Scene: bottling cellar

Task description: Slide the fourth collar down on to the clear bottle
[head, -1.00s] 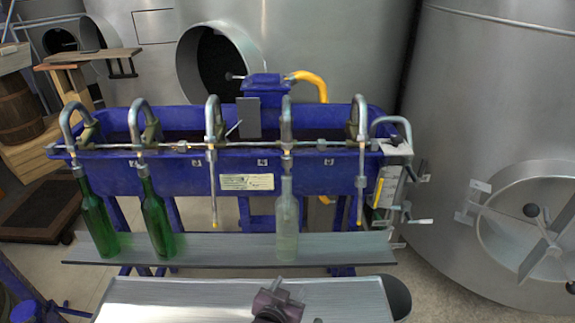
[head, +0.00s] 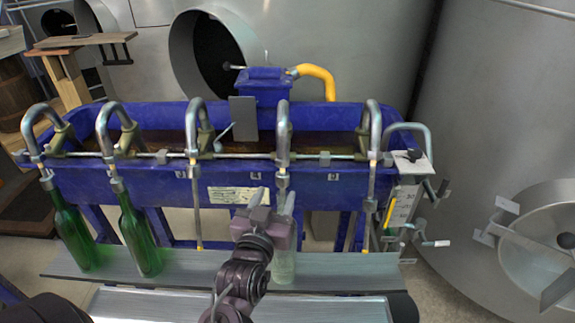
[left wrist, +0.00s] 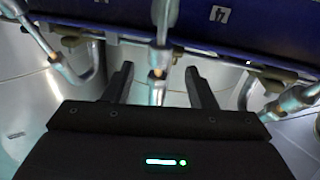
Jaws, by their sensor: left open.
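The clear bottle (head: 284,266) stands on the grey shelf under the fourth spout (head: 283,125). Its upper part is partly hidden by my gripper. The fourth collar (head: 282,181) is on the spout's tube just above my fingertips; whether it touches the bottle mouth I cannot tell. My left gripper (head: 273,199) is open in front of the bottle's neck. In the left wrist view, which looks upside down, the open fingers (left wrist: 160,82) stand apart, one either side of the fourth spout's line. The collar (left wrist: 160,58) shows between them, apparently untouched. My right gripper is out of view.
Two green bottles (head: 72,235) stand under the first two spouts at the left. The third and fifth spouts have bare thin filling tubes (head: 197,215) hanging beside the bottle. The blue tank (head: 330,187) is close behind. The shelf (head: 205,268) is clear between the bottles.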

